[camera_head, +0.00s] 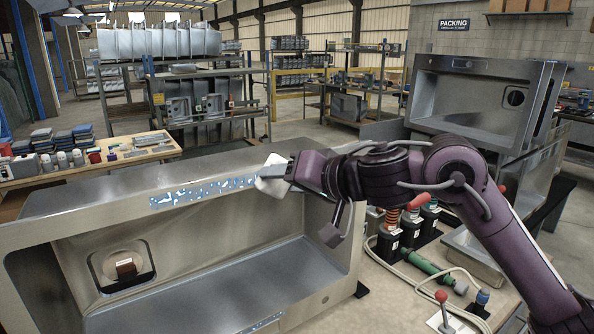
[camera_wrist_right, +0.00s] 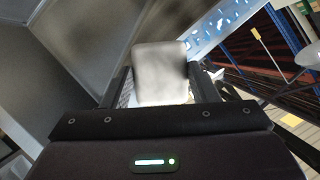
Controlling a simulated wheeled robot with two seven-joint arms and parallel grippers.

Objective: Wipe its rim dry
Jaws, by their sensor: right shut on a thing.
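A large stainless steel sink (camera_head: 200,260) lies tipped, with its open side facing me, at the left and middle of the head view. Blue-white wet spots (camera_head: 190,193) run along its upper rim, left of my right gripper. My right gripper (camera_head: 285,172) is shut on a white cloth (camera_head: 271,178) at the rim's right part. The cloth looks to be touching the rim. In the right wrist view the pale cloth (camera_wrist_right: 160,72) sits between the fingers, with blue spots (camera_wrist_right: 225,20) beyond it. My left gripper is not in view.
Another steel sink (camera_head: 480,95) stands at the back right. A wooden table (camera_head: 90,165) with cloths and small containers stands at the left.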

